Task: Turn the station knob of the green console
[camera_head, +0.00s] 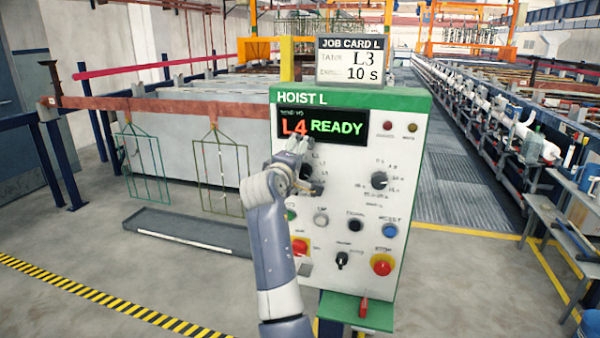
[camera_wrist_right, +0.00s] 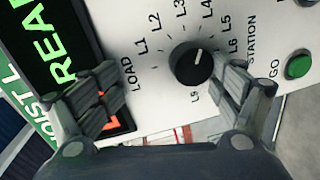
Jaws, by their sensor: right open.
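The console (camera_head: 340,200) is a white panel with a green header reading HOIST L. Its display (camera_head: 322,124) shows L4 in red and READY in green. The black station knob (camera_wrist_right: 192,64) has a white pointer toward the L4 mark, with LOAD and L1 to L6 printed around it. My right gripper (camera_wrist_right: 172,76) is open, with one finger on each side of the knob; I cannot tell whether they touch it. In the head view my right gripper (camera_head: 304,165) covers most of the knob. My left gripper is not in view.
A job card (camera_head: 349,62) above the console reads L3 and 10 s. A second dial (camera_head: 379,180), a blue button (camera_head: 390,230) and red stop buttons (camera_head: 382,264) share the panel. A green button (camera_wrist_right: 298,66) is close to the right finger.

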